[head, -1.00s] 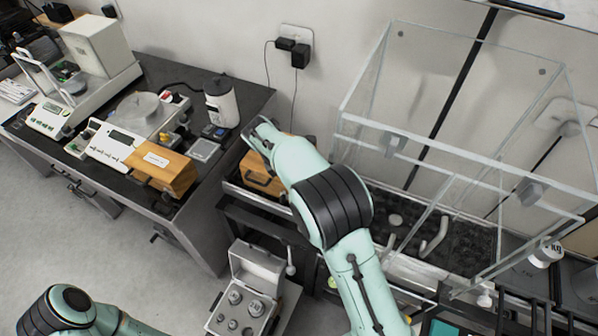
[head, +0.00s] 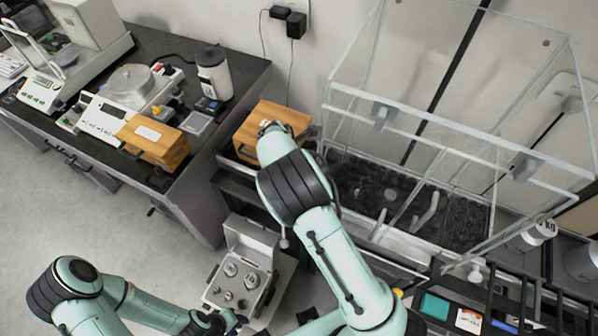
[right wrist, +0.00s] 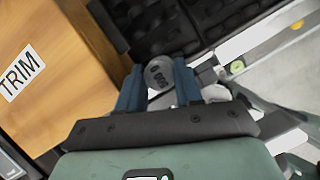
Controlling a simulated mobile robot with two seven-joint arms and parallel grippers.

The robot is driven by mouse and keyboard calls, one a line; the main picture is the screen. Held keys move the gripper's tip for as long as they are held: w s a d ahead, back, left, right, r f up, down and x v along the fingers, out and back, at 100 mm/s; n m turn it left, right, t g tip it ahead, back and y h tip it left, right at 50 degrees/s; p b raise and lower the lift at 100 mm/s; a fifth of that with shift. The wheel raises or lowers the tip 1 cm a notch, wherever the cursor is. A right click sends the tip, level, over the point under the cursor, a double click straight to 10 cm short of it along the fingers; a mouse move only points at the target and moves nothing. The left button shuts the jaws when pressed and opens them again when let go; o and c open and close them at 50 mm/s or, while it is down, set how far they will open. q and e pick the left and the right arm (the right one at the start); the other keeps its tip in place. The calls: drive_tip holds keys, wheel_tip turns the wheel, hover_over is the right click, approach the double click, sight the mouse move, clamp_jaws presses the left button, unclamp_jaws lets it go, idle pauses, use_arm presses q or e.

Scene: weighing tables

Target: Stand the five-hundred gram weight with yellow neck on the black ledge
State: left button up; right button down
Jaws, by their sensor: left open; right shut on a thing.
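In the right wrist view my right gripper (right wrist: 159,88) is shut on a round grey weight (right wrist: 158,72) marked 500. Its neck colour cannot be made out. The weight is over or beside a dark, bumpy black surface (right wrist: 165,25); contact cannot be told. In the head view my right arm hides that gripper and the weight. My left gripper (head: 222,322) is open at the bottom of the head view, beside the open weight case (head: 256,240) with several grey weights in it. Which black surface is the ledge is not certain.
A wooden box (head: 270,118) marked TRIM in the right wrist view (right wrist: 45,75) stands left of my right gripper. A clear glass enclosure (head: 335,100) stands to the right. The left bench (head: 235,80) carries balances and another wooden box (head: 155,142).

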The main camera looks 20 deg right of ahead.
drive_tip(key=shift+f, duration=2.6)
drive_tip(key=c, duration=1)
unclamp_jaws()
drive_tip(key=shift+f, duration=0.15)
drive_tip(key=shift+c, duration=0.2)
